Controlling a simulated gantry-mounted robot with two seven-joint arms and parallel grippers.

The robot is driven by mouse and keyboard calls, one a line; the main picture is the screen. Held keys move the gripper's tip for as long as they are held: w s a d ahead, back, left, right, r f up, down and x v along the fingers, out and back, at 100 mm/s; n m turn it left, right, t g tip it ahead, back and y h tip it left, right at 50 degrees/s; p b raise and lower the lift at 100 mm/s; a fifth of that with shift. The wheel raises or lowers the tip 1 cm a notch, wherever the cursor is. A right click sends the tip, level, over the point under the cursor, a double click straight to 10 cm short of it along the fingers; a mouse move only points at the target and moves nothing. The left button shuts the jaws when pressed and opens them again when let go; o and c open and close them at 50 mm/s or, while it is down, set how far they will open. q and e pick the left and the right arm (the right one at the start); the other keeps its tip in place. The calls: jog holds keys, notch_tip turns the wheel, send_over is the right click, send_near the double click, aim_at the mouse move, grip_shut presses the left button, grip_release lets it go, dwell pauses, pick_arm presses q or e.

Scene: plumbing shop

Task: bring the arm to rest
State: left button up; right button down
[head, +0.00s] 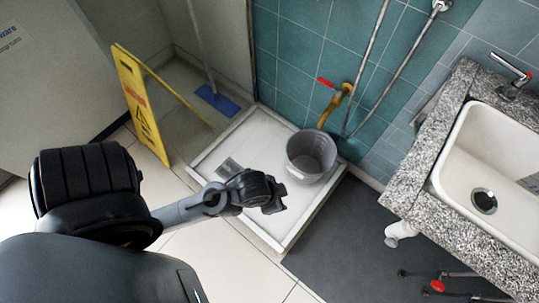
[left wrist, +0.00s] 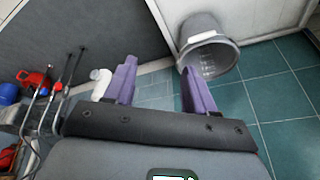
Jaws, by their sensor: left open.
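My left gripper (head: 275,200) reaches in from the left over the white shower tray (head: 238,150) in the head view, seen from above. In the left wrist view its two purple fingers (left wrist: 158,68) stand wide apart with nothing between them. A grey bucket (head: 312,152) stands in the tray, apart from the gripper and to its upper right; it also shows in the left wrist view (left wrist: 208,45), beyond the right finger. My right gripper is not in view.
A yellow warning sign (head: 142,110) and a blue floor squeegee (head: 217,99) are at the left. A red-handled tap (head: 340,92) is on the teal wall. A granite counter (head: 410,185) with a white sink (head: 470,130) stands at the right. Dark floor (head: 345,240) lies clear between.

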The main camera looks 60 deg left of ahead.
pick_arm(q)
jog(key=shift+s+a+r+n+g, duration=0.15)
jog(key=shift+s+r+n, duration=0.1)
jog(key=shift+s, duration=0.3)
jog(key=shift+s+a+r+n+g, duration=0.15)
jog(key=shift+s+r+n, duration=0.1)
jog(key=shift+s, duration=0.3)
jog(key=shift+r, duration=0.1)
